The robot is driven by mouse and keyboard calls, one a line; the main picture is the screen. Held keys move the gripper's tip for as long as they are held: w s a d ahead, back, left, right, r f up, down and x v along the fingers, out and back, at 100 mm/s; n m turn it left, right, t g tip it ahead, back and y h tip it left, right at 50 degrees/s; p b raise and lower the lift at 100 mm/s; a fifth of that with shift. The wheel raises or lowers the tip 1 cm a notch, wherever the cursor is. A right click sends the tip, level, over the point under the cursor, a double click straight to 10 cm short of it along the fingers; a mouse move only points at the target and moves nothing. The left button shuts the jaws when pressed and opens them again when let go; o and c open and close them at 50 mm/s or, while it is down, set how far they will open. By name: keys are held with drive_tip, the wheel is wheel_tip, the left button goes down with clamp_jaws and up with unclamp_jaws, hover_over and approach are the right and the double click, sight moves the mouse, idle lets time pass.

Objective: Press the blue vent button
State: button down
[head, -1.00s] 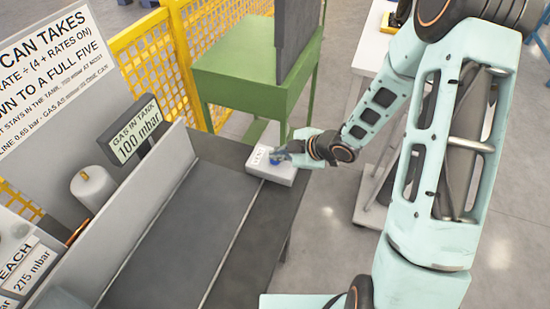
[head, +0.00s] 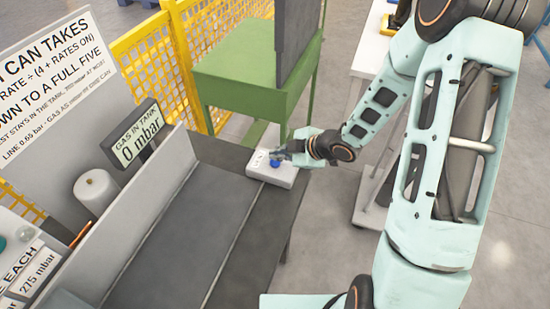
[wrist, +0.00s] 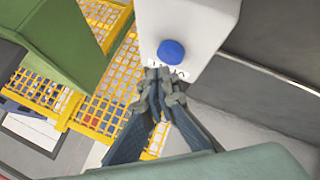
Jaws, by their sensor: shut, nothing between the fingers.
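The blue vent button (head: 275,164) is a round knob on top of a white box (head: 284,177) on the dark table. In the wrist view the button (wrist: 171,52) shows whole and uncovered, near the box's edge. My gripper (head: 284,154) is shut and empty, close beside the button. In the wrist view its fingertips (wrist: 163,77) lie just below the button in the picture, over the edge of the box's lettering. I see no contact with the button. The gas-in-tank display (head: 139,138) reads 0 mbar.
A dark table (head: 165,245) with a low grey wall holds the box at its far end. A green stand (head: 250,85) and yellow mesh fence (head: 143,60) stand behind. A white cart (head: 370,45) is at the right. A white cylinder (head: 96,190) stands left of the wall.

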sight(277, 163)
drive_tip(key=shift+r, duration=0.1)
wheel_tip(277, 163, up, 5)
drive_tip(key=p, duration=0.4)
idle(0.3)
idle(0.9)
